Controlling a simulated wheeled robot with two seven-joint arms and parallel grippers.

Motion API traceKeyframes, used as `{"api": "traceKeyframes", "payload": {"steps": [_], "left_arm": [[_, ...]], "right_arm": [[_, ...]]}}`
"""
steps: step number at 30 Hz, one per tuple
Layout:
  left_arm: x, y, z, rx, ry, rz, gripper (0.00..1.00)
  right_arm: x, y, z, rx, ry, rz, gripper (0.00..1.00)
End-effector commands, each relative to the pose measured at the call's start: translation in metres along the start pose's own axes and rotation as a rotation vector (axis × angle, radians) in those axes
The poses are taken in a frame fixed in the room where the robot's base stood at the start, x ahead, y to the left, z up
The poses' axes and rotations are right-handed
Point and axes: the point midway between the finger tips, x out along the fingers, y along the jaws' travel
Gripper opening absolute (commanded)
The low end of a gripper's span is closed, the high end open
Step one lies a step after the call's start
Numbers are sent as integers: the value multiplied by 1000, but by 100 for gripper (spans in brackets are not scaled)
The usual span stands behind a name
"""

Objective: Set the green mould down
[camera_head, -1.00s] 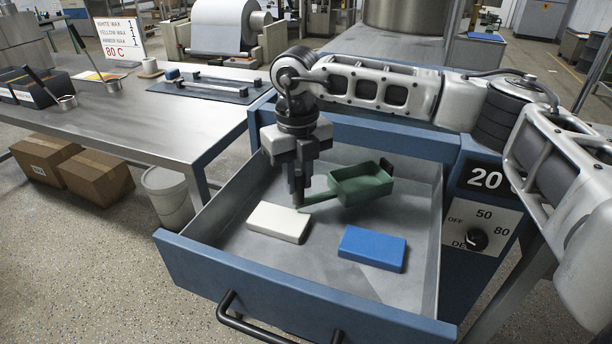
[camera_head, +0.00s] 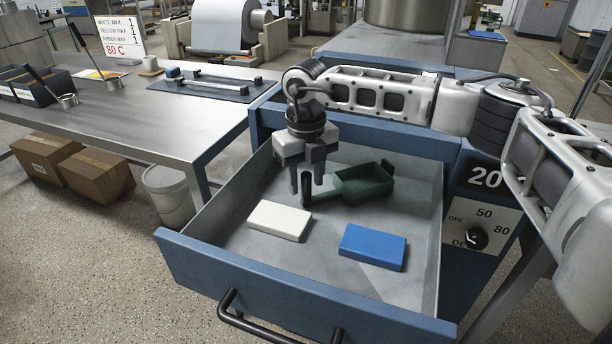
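The green mould (camera_head: 364,186) is a shallow rectangular tray in the back part of the open drawer (camera_head: 268,280). It looks level and appears to sit on the drawer floor. My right gripper (camera_head: 307,186) points down over that handle. Its two fingers are spread, one on each side of the handle, with gaps visible. My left gripper is not in view.
A white block (camera_head: 279,221) and a blue block (camera_head: 373,247) lie in the drawer in front of the mould. A control panel (camera_head: 480,230) with a dial stands right of the drawer. A steel table (camera_head: 150,120) with tools is at left.

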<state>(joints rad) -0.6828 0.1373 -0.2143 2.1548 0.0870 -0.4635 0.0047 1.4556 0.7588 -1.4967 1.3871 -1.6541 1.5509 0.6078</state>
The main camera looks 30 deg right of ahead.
Motion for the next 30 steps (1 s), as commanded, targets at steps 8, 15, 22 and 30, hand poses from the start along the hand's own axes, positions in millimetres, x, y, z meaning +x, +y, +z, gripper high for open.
{"api": "traceKeyframes", "payload": {"steps": [8,15,22,30], "left_arm": [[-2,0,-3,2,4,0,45],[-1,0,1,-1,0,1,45],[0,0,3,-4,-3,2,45],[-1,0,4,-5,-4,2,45]], "right_arm": [[-9,0,0,0,-2,1,41],[-56,1,1,-1,-5,2,41],[-102,1,0,-2,-3,1,41],[-123,0,0,-2,0,0,41]]}}
